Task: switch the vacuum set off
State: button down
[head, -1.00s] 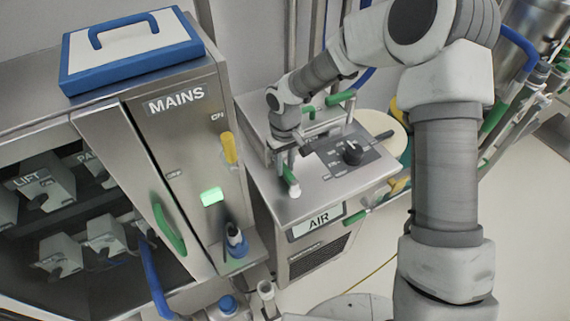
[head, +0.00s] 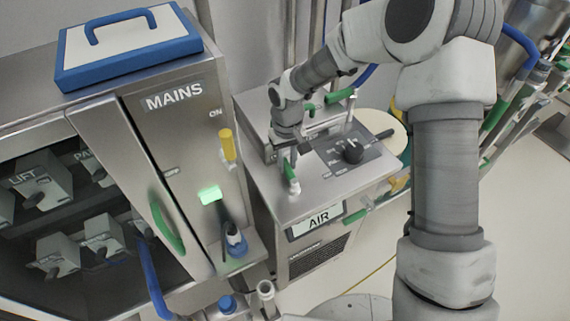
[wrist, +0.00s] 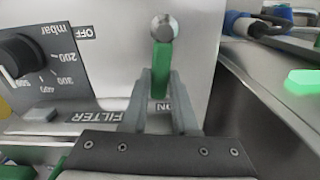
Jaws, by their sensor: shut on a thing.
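The vacuum set looks to be the grey steel box with a black dial (head: 352,152), standing right of the MAINS cabinet in the head view. The wrist view shows the dial (wrist: 18,58) marked in mbar. A green lever (wrist: 161,72) with a round metal end sits on the panel between the OFF label (wrist: 84,33) and the ON label (wrist: 166,104). My gripper (wrist: 161,85) is shut on the green lever near ON, its fingers either side of it. In the head view my gripper (head: 287,152) reaches down to the lever (head: 291,173) at the box's left edge.
The MAINS cabinet (head: 185,135) with a yellow handle (head: 228,145) and a lit green lamp (head: 210,194) stands close on the left. Green handles and pipes are at the right.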

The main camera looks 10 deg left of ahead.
jog(key=d+m+b, duration=0.1)
jog(key=m, duration=0.1)
jog(key=d+m+b, duration=0.1)
jog(key=m, duration=0.1)
jog(key=shift+w, duration=0.4)
jog(key=m+b, duration=0.1)
jog(key=m, duration=0.1)
jog(key=d+m+b, duration=0.1)
jog(key=m, duration=0.1)
jog(key=shift+d, duration=0.3)
jog(key=m, duration=0.1)
jog(key=d+m, duration=0.1)
jog(key=m, duration=0.1)
jog(key=shift+s+d+m+b, duration=0.25)
jog(key=shift+s+m+b, duration=0.05)
jog(key=shift+s+d+m, duration=0.25)
jog(key=shift+d+m, duration=0.05)
jog(key=shift+m, duration=0.5)
jog(key=shift+s+d+m, duration=0.25)
jog(key=shift+m, duration=0.55)
jog(key=shift+s+d+m, duration=0.25)
jog(key=shift+d+m, duration=0.05)
jog(key=shift+m, duration=0.5)
jog(key=c, duration=0.7)
grip_release()
jog(key=shift+r, duration=0.1)
notch_tip(320, 180, up, 17)
jog(key=shift+r+p, duration=0.15)
jog(key=shift+p, duration=0.95)
